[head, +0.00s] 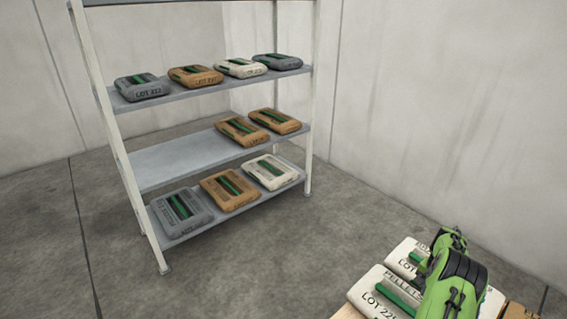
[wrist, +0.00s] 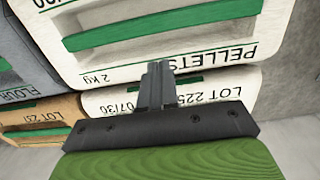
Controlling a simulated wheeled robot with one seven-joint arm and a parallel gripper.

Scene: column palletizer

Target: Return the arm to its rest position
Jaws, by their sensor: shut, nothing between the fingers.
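My gripper (wrist: 158,82) is in the wrist view with its two dark fingers together and nothing between them. The fingertips point at the white bags: a white PELLETS bag (wrist: 215,48) fills the top, and another white bag (wrist: 225,90) marked LOT 225 lies below it in the picture. I cannot tell whether the fingertips touch a bag. In the head view my green arm (head: 450,290) is at the lower right, over white bags (head: 378,300). The gripper's fingers are hidden there.
A grey flour bag (wrist: 22,72) and a brown bag (wrist: 45,112) lie at the left in the wrist view. A metal rack (head: 165,160) with grey, brown and white bags on its shelves stands at the left. Open concrete floor (head: 265,255) lies between. Walls close the back and right.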

